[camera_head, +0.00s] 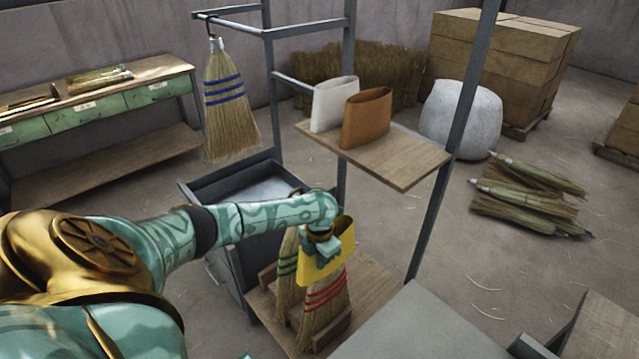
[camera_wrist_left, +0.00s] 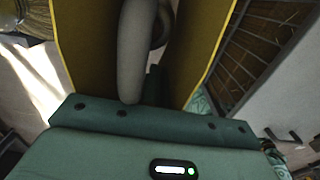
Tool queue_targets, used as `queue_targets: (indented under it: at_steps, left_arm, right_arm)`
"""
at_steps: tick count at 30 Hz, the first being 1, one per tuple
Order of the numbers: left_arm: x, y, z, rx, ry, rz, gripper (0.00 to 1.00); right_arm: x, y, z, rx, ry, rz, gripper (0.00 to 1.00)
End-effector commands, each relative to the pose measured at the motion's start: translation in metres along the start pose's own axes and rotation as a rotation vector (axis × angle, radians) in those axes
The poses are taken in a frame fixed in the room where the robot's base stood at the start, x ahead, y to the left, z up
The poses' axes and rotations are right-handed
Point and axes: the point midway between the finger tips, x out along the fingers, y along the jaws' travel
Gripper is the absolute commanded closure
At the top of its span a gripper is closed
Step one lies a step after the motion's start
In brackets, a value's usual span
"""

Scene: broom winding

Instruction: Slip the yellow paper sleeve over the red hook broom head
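The yellow paper sleeve (camera_head: 343,250) is at my left gripper (camera_head: 322,248), above the rack at the lower middle of the head view. The gripper appears shut on its wall, though the fingertips are hidden. The red-banded broom head (camera_head: 324,308) stands directly below, bands and bristles showing under the sleeve's lower edge. Its top and hook are hidden, so I cannot tell how far the sleeve is around it. In the left wrist view the yellow sleeve's walls (camera_wrist_left: 195,62) flank a rounded grey piece (camera_wrist_left: 133,55) that I cannot identify. My right gripper is out of view.
A green-banded broom (camera_head: 287,275) stands close left in the wooden rack (camera_head: 372,285). A shelf (camera_head: 412,165) above holds a white sleeve (camera_head: 333,105) and a brown sleeve (camera_head: 366,120). A blue-banded broom (camera_head: 226,105) hangs from the frame, whose post (camera_head: 450,155) rises at right.

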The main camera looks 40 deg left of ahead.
Motion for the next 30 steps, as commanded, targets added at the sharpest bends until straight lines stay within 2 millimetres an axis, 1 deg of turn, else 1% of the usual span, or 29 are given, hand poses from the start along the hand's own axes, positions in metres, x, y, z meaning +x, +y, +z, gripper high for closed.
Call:
queue_targets:
  at_steps: [1, 22, 26, 30]
  left_arm:
    - [0.005, 0.000, 0.000, 0.000, 0.001, 0.000, 1.00]
    - [0.040, 0.000, 0.000, 0.001, 0.001, 0.000, 1.00]
    - [0.037, 0.000, 0.000, 0.001, 0.000, 0.000, 1.00]
    - [0.027, 0.000, 0.000, 0.000, -0.002, 0.000, 1.00]
  right_arm:
    - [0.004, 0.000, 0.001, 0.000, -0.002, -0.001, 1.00]
    - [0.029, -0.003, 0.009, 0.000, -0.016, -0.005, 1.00]
    - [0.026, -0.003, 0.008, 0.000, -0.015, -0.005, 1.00]
    - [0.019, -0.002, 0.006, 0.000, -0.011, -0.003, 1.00]
